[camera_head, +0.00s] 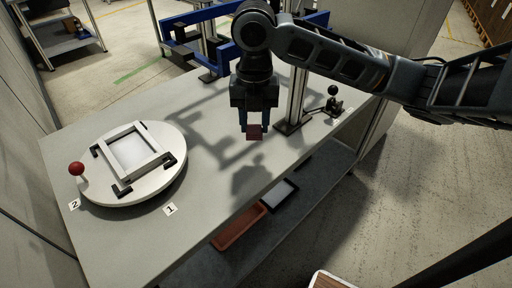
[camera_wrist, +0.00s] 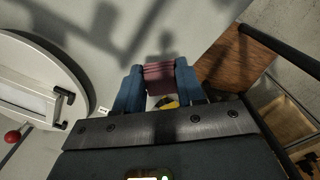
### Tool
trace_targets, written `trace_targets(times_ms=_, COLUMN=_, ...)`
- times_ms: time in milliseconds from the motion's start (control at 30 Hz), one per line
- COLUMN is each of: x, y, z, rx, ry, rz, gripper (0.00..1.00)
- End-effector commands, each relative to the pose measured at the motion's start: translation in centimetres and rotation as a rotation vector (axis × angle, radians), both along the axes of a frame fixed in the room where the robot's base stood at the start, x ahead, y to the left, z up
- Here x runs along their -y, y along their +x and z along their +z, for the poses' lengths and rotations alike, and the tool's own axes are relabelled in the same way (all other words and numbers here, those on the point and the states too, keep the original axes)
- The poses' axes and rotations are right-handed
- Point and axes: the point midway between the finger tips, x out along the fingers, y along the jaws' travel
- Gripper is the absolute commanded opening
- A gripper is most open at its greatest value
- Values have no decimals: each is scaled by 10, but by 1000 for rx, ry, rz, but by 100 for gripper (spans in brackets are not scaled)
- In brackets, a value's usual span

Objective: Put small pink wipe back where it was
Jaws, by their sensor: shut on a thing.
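The small pink wipe, a folded dark-pink block, is held between the fingertips of my gripper (camera_head: 256,126). It shows in the head view (camera_head: 254,133) and between the blue fingers in the wrist view (camera_wrist: 158,78). My gripper is shut on it and points down above the grey bench (camera_head: 215,215), left of the upright post. The wipe appears to be above the bench top, with shadows of the arm on the surface near it. How high it is I cannot tell.
A round white turntable (camera_head: 180,178) with a square frame (camera_head: 133,152) and a red-knobbed handle (camera_head: 76,169) stands left. A metal post (camera_head: 297,95) and a black-knobbed device (camera_head: 333,102) stand right. An orange tray (camera_head: 238,229) and a black-rimmed tray (camera_head: 280,196) lie on the lower shelf.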

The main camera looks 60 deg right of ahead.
Motion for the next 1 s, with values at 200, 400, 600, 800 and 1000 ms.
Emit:
trace_targets(times_ms=200, x=0, y=-1, z=-41, rx=-2, ry=1, rz=-3, gripper=6)
trace_targets(times_ms=400, x=1, y=0, z=-54, rx=0, ry=0, rz=-2, gripper=6)
trace_targets(times_ms=600, x=0, y=-1, z=-78, rx=-3, ry=2, rz=-3, gripper=6)
trace_targets(times_ms=800, x=0, y=0, z=-90, rx=0, ry=0, rz=-2, gripper=6)
trace_targets(times_ms=1000, x=0, y=0, z=-91, rx=0, ry=0, rz=-1, gripper=6)
